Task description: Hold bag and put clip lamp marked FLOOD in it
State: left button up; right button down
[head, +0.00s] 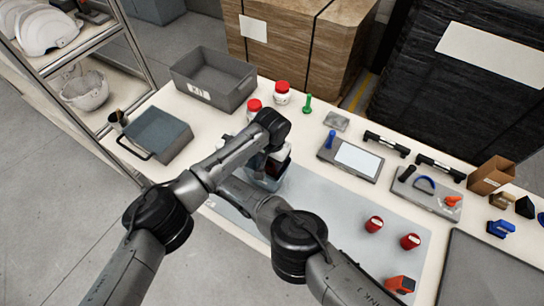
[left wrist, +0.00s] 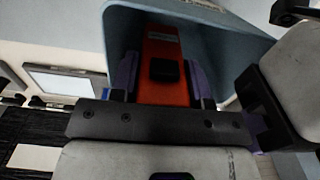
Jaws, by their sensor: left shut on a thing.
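The bag (head: 270,183) is blue-grey and open at the top, standing on the light mat near the table's middle. In the left wrist view its wall (left wrist: 235,45) surrounds my left gripper (left wrist: 163,82). That gripper is shut on an orange-red clip lamp (left wrist: 166,50) with a black block and a small label too blurred to read. The lamp is within the bag's mouth; its far end and the bag's floor cannot be made out. My right gripper (left wrist: 262,108) is close beside the bag's rim at the right. Whether its fingers pinch the rim is hidden.
Red-lidded jars (head: 282,92) are behind the bag. Red cans (head: 374,224) and an orange device (head: 400,284) lie right on the mat. Tools and pads line the back. My arms cover the table's front.

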pick_arm(q)
jog(key=shift+f, duration=0.1)
jog(key=o, duration=1)
jog(key=shift+o, duration=0.2)
notch_tip(320, 180, up, 12)
dwell(0.3)
